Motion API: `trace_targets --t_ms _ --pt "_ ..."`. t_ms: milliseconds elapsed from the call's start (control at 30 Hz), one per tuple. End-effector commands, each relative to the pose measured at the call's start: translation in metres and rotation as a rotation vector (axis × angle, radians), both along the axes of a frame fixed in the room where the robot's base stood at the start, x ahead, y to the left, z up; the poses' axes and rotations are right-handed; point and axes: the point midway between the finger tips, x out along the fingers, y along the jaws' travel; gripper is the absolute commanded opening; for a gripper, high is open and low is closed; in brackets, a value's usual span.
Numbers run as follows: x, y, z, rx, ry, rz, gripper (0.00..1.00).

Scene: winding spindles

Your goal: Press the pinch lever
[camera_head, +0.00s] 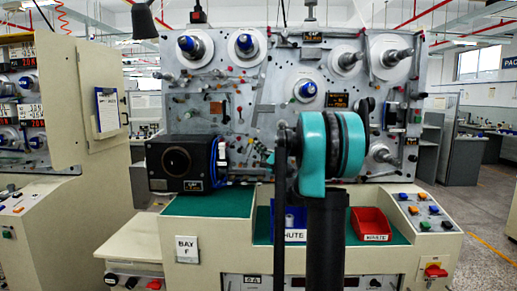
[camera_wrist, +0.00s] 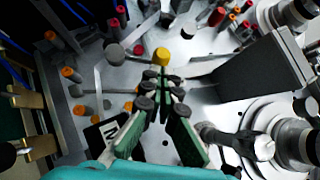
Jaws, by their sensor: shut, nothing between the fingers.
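My gripper (camera_wrist: 163,82) is shut and empty in the wrist view, its green-padded fingers converging close to the machine's grey panel (camera_wrist: 192,95). A yellow-capped knob (camera_wrist: 161,56) stands just beyond the fingertips; I cannot tell whether they touch it. No readable label marks the pinch lever, so I cannot tell for sure whether this knob belongs to it. In the head view the panel (camera_head: 240,85) stands upright behind my teal and black arm, which hides the fingers and the panel part before them.
Red-capped posts (camera_wrist: 113,24), orange-capped posts (camera_wrist: 67,71) and metal rollers (camera_wrist: 296,141) surround the fingers. A dark block (camera_wrist: 265,63) juts out at right. In the head view, a black box (camera_head: 180,163), a blue bin (camera_head: 294,217) and a red bin (camera_head: 370,223) sit below the panel.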

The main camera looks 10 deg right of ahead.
Motion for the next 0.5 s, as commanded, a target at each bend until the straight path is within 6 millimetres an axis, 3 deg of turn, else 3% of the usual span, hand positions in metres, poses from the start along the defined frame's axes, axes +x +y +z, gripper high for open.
trace_targets --t_ms 500 --pt "0.0009 0.0043 0.0086 -0.121 0.035 0.000 0.00"
